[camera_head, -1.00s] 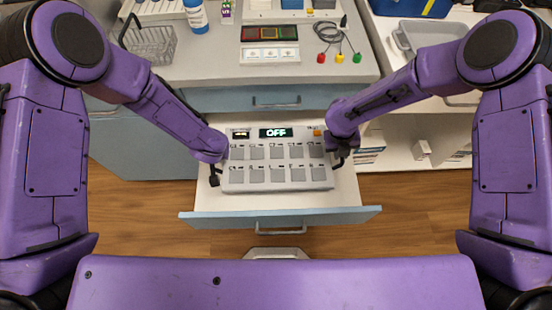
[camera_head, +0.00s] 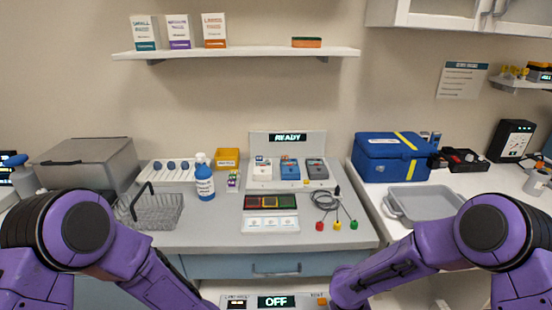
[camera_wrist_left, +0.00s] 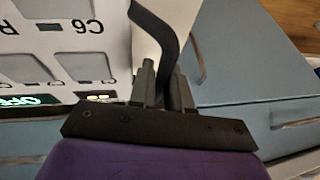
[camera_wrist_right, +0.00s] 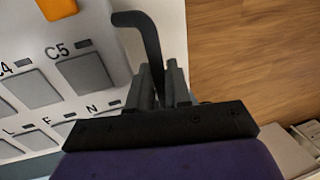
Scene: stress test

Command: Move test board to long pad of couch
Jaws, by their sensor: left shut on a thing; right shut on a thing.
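The test board (camera_head: 275,301) is a light grey box with an OFF display, cut off by the bottom edge of the head view. Its face with labelled grey keys fills the left of the right wrist view (camera_wrist_right: 35,85), and part shows in the left wrist view (camera_wrist_left: 50,35). My left gripper (camera_wrist_left: 162,78) is shut on a black bent handle (camera_wrist_left: 153,22) at one side of the board. My right gripper (camera_wrist_right: 160,78) is shut on the matching handle (camera_wrist_right: 142,22). Whether the board touches the drawer beneath is hidden. I cannot identify a couch or long pad.
The counter (camera_head: 190,237) holds a wire basket (camera_head: 150,209), a blue-labelled bottle (camera_head: 205,182), a READY station (camera_head: 288,148), a panel with coloured blocks (camera_head: 270,202) and coloured leads (camera_head: 338,210). A grey tray (camera_head: 425,201) and blue case (camera_head: 392,158) stand right.

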